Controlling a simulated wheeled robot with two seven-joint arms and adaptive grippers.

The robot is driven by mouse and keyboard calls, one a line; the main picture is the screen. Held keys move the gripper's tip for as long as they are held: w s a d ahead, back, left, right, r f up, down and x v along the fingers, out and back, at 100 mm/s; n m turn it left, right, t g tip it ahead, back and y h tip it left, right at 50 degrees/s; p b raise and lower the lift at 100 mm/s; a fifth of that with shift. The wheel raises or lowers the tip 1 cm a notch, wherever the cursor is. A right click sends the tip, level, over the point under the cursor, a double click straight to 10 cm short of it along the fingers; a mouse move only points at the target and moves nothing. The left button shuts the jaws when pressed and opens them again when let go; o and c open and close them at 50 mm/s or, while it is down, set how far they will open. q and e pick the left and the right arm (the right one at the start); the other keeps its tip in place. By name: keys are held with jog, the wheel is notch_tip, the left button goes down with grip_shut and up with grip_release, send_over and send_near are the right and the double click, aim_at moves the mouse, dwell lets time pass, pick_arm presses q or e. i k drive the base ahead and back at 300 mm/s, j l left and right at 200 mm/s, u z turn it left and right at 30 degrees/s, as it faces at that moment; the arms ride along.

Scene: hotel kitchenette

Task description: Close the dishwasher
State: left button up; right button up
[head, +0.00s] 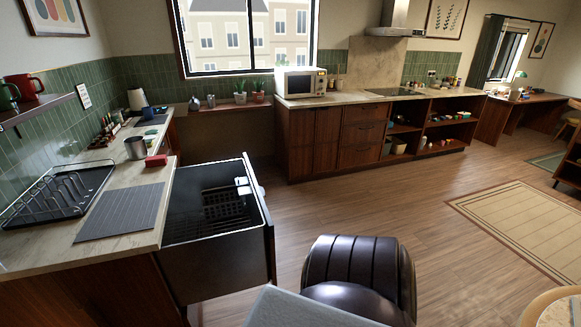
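The dishwasher (225,255) is a drawer-like unit under the left counter. It is open, pulled out from the counter toward the room. Its dark tub shows from above, with a black rack (222,208) inside. Its front panel (258,205) stands upright on the right side, seen nearly edge-on, with a small whitish patch near its top. Neither of my grippers is in view.
The left counter (130,180) carries a dish rack (58,193), a grey mat (120,212) and a metal pot (135,148). Open wood floor (360,205) lies beyond the chair.

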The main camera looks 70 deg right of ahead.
aim_at(199, 260)
jog(key=l+z, duration=0.3)
jog(key=l, duration=0.25)
jog(key=l+z, duration=0.3)
jog(key=l, duration=0.3)
jog(key=l+z, duration=0.25)
jog(key=l, duration=0.3)
jog(key=i+l+z, duration=0.15)
jog(key=l+z, duration=0.15)
jog(key=l, duration=0.2)
